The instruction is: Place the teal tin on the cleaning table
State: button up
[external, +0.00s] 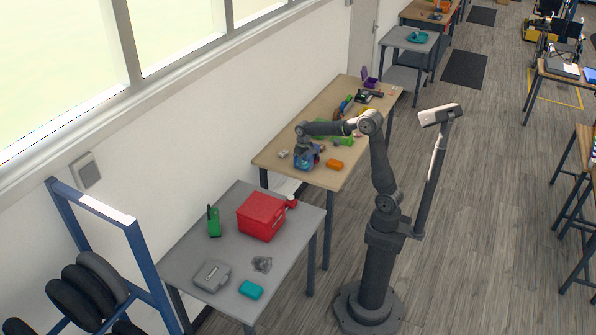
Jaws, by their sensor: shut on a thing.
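My gripper (303,152) points down at the near end of the wooden table, low over its top. It is shut on a small blue object (310,160) that the fingers partly hide; I cannot tell whether it is lifted clear of the top. A small teal box-shaped object (251,290), which looks like a tin, lies at the front edge of the near grey table (193,238). Another teal object (417,37) sits on the far grey table (395,41). No label shows which table is the cleaning table.
The wooden table (277,147) also holds an orange block (335,164), green pieces and a purple open box (369,81). The near grey table holds a red case (262,216), a green radio-like object (214,222) and a grey case (211,276). A blue rack with tyres (98,277) stands left.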

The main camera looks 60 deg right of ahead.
jog(key=s+d+m, duration=0.4)
jog(key=d, duration=0.9)
jog(key=s+d+m, duration=0.4)
jog(key=d+m, duration=0.1)
jog(key=d, duration=0.8)
jog(key=s+d+m, duration=0.7)
jog(key=s+d, duration=0.8)
jog(key=d, duration=0.1)
notch_tip(320, 180, down, 5)
jog(key=shift+d, duration=0.1)
jog(key=w+f, duration=0.2)
jog(key=w, duration=0.1)
jog(key=w+a+f, duration=0.1)
jog(key=w+f, duration=0.1)
jog(key=w, duration=0.2)
jog(key=w+a+f, duration=0.1)
jog(key=w+f, duration=0.2)
jog(key=w, duration=0.1)
jog(key=shift+w+a, duration=0.15)
jog(key=shift+w, duration=0.05)
jog(key=shift+f, duration=1.8)
jog(key=shift+f, duration=0.1)
